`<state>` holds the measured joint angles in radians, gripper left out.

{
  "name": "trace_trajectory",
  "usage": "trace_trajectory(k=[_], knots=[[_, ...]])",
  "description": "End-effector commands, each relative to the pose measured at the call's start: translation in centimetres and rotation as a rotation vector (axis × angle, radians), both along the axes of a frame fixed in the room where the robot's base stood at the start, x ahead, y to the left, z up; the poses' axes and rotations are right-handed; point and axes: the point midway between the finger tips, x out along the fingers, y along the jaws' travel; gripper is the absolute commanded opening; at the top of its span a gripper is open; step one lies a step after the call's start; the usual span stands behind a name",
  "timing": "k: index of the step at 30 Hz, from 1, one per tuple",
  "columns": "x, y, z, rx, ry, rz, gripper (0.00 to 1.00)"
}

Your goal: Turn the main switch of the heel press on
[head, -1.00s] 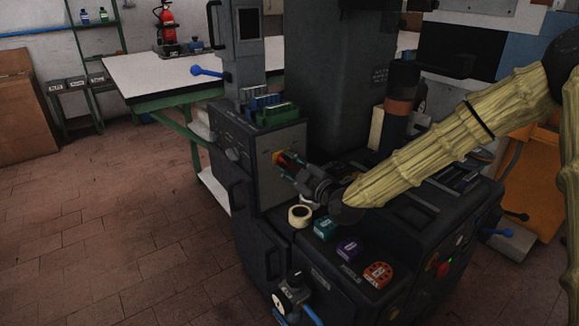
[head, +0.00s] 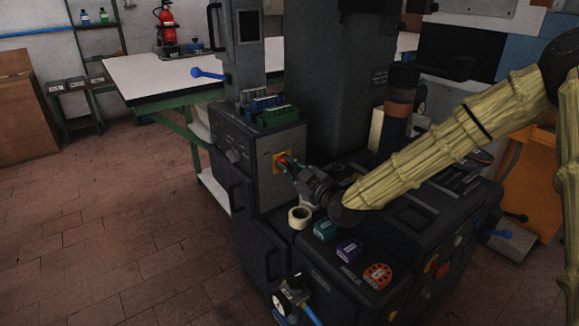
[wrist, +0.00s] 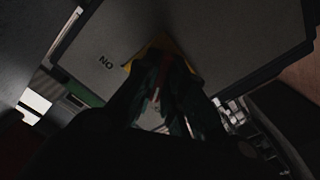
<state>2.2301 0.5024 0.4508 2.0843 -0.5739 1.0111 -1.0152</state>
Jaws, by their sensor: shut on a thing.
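The heel press (head: 340,85) is a dark machine with a grey control box (head: 250,155) at its left. The main switch (head: 279,160) is a red knob on a yellow plate on the front face of that box. My gripper (head: 287,166) is at the switch, its fingers shut on the red knob and covering much of it. In the wrist view the fingers (wrist: 165,95) close in front of the yellow plate (wrist: 152,50), with a little red between them. The letters "NO" show on the panel (wrist: 110,60) beside the plate; any other marking is hidden.
Open floor (head: 110,230) lies to the left.

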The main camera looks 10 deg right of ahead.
Motion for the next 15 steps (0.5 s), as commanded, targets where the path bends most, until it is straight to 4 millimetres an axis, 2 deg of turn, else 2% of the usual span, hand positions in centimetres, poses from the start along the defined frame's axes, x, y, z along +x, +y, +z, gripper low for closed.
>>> trace_trajectory(k=[15], knots=[[0.05,-0.05,0.12,0.419,0.241,-0.002,0.00]])
